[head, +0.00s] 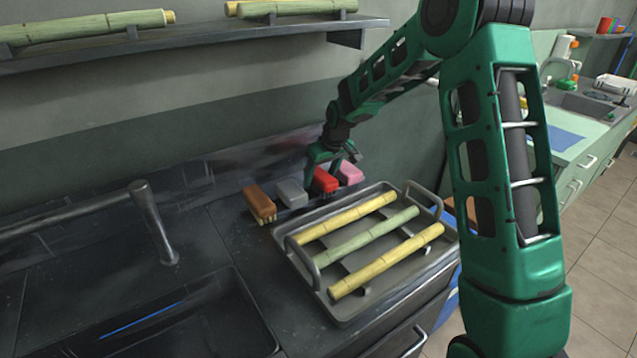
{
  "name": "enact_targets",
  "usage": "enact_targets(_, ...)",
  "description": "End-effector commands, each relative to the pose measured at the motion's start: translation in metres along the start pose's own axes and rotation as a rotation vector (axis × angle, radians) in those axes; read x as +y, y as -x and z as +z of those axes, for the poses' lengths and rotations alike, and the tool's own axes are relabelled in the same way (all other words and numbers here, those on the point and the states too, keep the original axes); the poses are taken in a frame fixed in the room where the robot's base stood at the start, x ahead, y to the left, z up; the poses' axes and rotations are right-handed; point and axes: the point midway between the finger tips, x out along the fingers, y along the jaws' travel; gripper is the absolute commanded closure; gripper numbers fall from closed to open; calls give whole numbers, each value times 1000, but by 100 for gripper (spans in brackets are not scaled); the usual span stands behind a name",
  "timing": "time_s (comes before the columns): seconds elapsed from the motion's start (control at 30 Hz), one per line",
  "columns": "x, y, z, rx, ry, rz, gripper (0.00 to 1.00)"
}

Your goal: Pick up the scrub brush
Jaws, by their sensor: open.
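Several small block-shaped items stand in a row at the back of the dark counter: a brown one (260,203), a grey one (292,193), a red one (326,181) and a pink one (350,173). The brown one has a paler lower edge that looks like bristles, as on a scrub brush. The others are too small to tell for certain. My gripper (333,165) is open and points down at the red block, with its fingers close to the block's top. I cannot tell whether they touch it. Nothing is seen held.
A grey metal tray (345,315) with raised handles and several cane stalks (375,242) stands just in front of the row. A tap (157,225) and dark sink (175,325) are at left. A shelf (200,38) with cane hangs above.

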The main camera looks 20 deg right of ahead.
Motion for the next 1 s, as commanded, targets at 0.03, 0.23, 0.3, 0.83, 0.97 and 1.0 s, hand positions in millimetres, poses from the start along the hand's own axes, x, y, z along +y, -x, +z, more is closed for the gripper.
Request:
enact_targets(0.03, 0, 0, 0, 0, 0, 0, 36)
enact_targets(0.23, 0, 0, 0, 0, 0, 0, 53)
enact_targets(0.3, 0, 0, 0, 0, 0, 0, 69)
enact_targets(0.83, 0, 10, -5, 3, 1, 0, 84)
enact_targets(0.97, 0, 26, -12, 5, 1, 2, 84)
enact_targets(1.0, 0, 34, -15, 5, 1, 2, 84)
